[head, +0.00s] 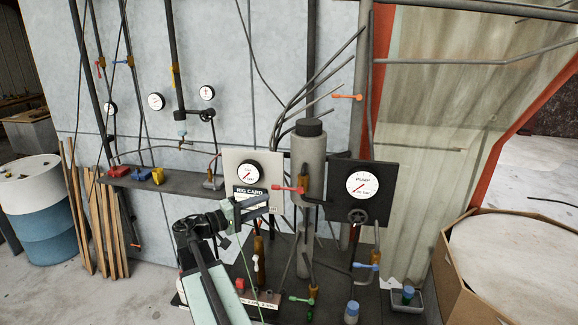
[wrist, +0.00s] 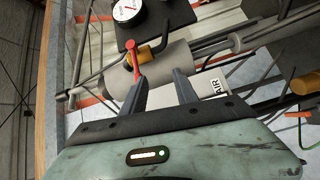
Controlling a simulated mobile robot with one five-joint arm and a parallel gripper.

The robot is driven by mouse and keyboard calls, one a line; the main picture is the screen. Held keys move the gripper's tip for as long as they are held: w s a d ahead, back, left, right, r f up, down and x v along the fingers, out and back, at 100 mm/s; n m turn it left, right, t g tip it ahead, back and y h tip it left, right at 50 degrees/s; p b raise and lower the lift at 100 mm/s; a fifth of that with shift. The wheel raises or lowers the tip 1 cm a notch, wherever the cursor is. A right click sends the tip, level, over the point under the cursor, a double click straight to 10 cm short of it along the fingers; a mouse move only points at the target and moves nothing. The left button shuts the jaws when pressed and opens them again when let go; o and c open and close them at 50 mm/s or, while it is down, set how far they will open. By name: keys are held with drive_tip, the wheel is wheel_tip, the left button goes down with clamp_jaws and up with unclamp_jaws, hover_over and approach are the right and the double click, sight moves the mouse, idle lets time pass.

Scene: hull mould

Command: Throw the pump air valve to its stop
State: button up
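A valve with a red lever (head: 289,188) and a brass body (head: 304,186) stands in front of the grey cylinder, left of the pump gauge (head: 362,184). The wrist view shows the red lever (wrist: 132,62) and the brass body (wrist: 144,54). My gripper (head: 264,203) is just left of and slightly below this lever. In the wrist view my gripper (wrist: 160,76) is open, with nothing between its fingers. The red lever lies at the outer side of the left finger; I cannot tell whether they touch.
A blue lever (head: 366,266) and a green lever (head: 301,299) sit lower, an orange lever (head: 347,97) higher. The rig card board (head: 268,165) stands behind my gripper. A cardboard box (head: 455,250) is at right, a drum (head: 45,225) and planks (head: 95,225) at left.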

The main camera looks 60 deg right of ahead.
sight(283, 187)
drive_tip(key=shift+g+h, duration=0.5)
drive_tip(key=shift+g, duration=0.1)
drive_tip(key=r, duration=0.1)
drive_tip(key=s+d+r, duration=0.1)
drive_tip(key=r, duration=0.1)
drive_tip(key=shift+s+d+r, duration=0.15)
drive_tip(key=shift+d+r, duration=0.15)
drive_tip(key=shift+r, duration=0.1)
drive_tip(key=p+x, duration=0.1)
drive_tip(key=x, duration=0.6)
drive_tip(key=shift+s+d, duration=0.15)
drive_tip(key=shift+d, duration=0.2)
drive_tip(key=shift+c, duration=0.4)
clamp_jaws()
